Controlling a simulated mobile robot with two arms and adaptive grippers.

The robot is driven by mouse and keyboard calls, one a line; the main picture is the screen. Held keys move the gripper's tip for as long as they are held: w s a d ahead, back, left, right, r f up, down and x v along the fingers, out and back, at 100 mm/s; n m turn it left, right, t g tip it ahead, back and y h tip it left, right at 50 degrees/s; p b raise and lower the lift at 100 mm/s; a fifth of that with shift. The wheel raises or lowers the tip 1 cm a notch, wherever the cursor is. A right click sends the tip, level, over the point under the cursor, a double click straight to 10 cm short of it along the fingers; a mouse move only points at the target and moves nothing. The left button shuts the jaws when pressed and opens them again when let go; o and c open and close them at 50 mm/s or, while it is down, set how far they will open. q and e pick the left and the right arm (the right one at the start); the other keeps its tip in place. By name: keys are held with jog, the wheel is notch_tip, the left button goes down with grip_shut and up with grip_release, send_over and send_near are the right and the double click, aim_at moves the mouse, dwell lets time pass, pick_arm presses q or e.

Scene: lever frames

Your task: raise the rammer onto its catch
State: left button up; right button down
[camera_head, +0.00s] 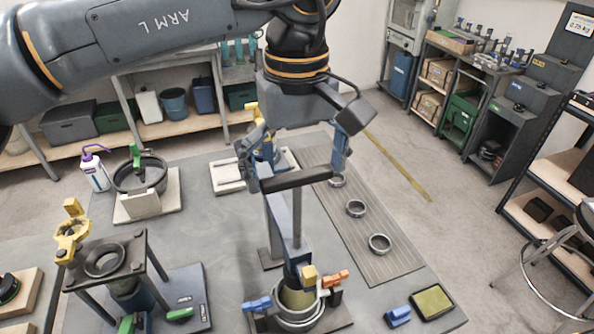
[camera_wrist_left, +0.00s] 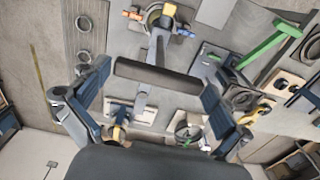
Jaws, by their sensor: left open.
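The rammer stand is at the front middle of the bench in the head view. Its dark crossbar handle (camera_head: 296,180) tops a grey-blue bar (camera_head: 297,225) that runs down to a round metal mould (camera_head: 299,314). A yellow block (camera_head: 309,274) sits beside the bar just above the mould; whether it is the catch I cannot tell. My left gripper (camera_head: 297,168) is open above the handle, one finger near each end. In the left wrist view the handle (camera_wrist_left: 157,78) lies lengthwise between the spread fingers; contact is unclear. My right gripper is not seen.
A mat with metal rings (camera_head: 380,243) lies right of the stand. A yellow-topped pad (camera_head: 432,301) and a blue block (camera_head: 398,316) are at front right. A press-like frame (camera_head: 104,260) with yellow and green parts stands left; a dark pan (camera_head: 140,172) is behind it.

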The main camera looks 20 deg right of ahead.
pick_arm(q)
notch_tip(320, 180, up, 12)
jog(key=shift+f, duration=0.2)
jog(key=shift+s, duration=0.1)
dwell(0.6)
